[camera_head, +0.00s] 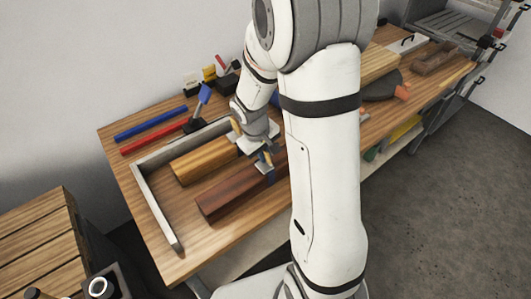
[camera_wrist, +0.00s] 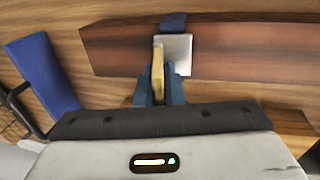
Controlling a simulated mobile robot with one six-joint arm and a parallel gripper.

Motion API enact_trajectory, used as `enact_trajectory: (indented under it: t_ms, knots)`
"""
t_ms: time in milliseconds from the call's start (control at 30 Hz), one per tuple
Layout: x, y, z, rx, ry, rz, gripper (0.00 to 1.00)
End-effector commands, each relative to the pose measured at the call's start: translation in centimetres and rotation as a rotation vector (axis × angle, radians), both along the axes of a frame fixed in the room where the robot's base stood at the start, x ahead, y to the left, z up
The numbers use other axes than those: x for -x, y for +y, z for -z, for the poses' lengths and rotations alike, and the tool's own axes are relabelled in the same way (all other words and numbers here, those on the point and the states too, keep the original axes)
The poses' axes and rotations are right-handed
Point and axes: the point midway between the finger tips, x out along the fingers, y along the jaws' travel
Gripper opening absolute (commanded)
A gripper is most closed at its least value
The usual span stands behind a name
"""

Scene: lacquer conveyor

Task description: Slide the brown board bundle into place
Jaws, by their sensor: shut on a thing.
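The brown board bundle (camera_head: 228,194) is a long dark reddish-brown block on the workbench, with a blue strap (camera_wrist: 173,21) around it and a metal plate (camera_wrist: 178,58) on top. A tan upright tab (camera_wrist: 158,72) stands at the plate. My gripper (camera_wrist: 159,88) is shut on this tab, with its dark blue fingers on either side. In the head view my gripper (camera_head: 264,158) is above the bundle's right part. My arm hides the bundle's right end. A grey L-shaped frame (camera_head: 157,205) lies to the left of the bundle, with a gap between them.
A lighter brown bundle (camera_head: 200,161) lies behind the brown one, inside the frame. A blue bar (camera_head: 150,124) and a red bar (camera_head: 153,138) lie behind the frame. A blue-handled tool (camera_head: 203,97) stands near its back corner. A wooden crate (camera_head: 40,240) is at lower left.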

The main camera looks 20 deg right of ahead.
Motion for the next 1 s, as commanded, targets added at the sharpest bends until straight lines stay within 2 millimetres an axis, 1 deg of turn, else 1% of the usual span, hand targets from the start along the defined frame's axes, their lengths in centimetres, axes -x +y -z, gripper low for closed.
enact_trajectory:
  t_ms: [1000]
  knots:
    - [2.1, 6.4, 0.1, -0.001, -0.001, 0.005, 0.0]
